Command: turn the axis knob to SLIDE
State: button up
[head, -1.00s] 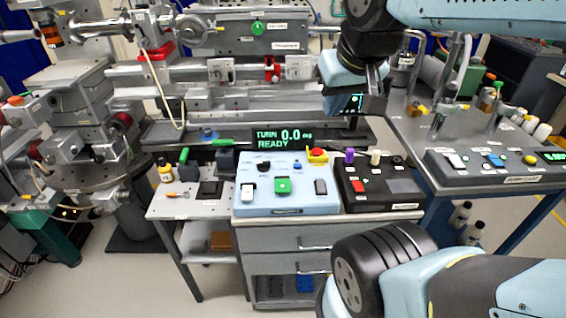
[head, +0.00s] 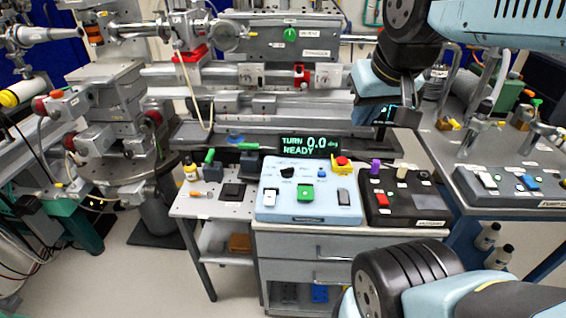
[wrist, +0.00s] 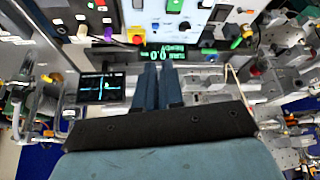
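The axis knob (head: 287,172) is a small black knob on the top left of a pale blue panel (head: 330,212). Its markings are too small to read. The panel also carries a green button (head: 305,193), a blue knob, pale and grey rockers and a red stop button on yellow (head: 342,161). My gripper (head: 400,116) hangs above and right of the panel, well apart from the knob. In the wrist view its two fingers (wrist: 160,68) lie close together with nothing between them; the knob (wrist: 184,27) shows beyond the tips.
A display (head: 308,145) behind the panel reads "TURN 0.0 deg READY". A black box (head: 405,214) with a red switch and a purple knob stands right of the panel. A grey shelf (head: 205,206) is on the left. Beamline rails (head: 260,130) run behind, and another control box (head: 515,188) is far right.

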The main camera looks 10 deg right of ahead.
jog(key=shift+o, duration=0.7)
jog(key=shift+w, duration=0.3)
jog(key=o, duration=0.4)
jog(key=w+n, duration=0.1)
jog(key=w+a+f+h, duration=0.1)
jog(key=w+n+g, duration=0.1)
jog(key=w, duration=0.1)
jog(key=shift+w+a+f+n, duration=0.1)
jog(key=shift+a+f+n, duration=0.1)
jog(key=shift+n, duration=0.1)
jog(key=shift+o, duration=0.2)
jog(key=n+g+y, duration=0.1)
jog(key=n+g, duration=0.4)
jog(key=n, duration=0.9)
send_over(284, 168)
notch_tip(284, 168, down, 15)
notch_tip(284, 168, down, 14)
jog(key=shift+a, duration=0.1)
jog(key=shift+c, duration=0.2)
grip_shut()
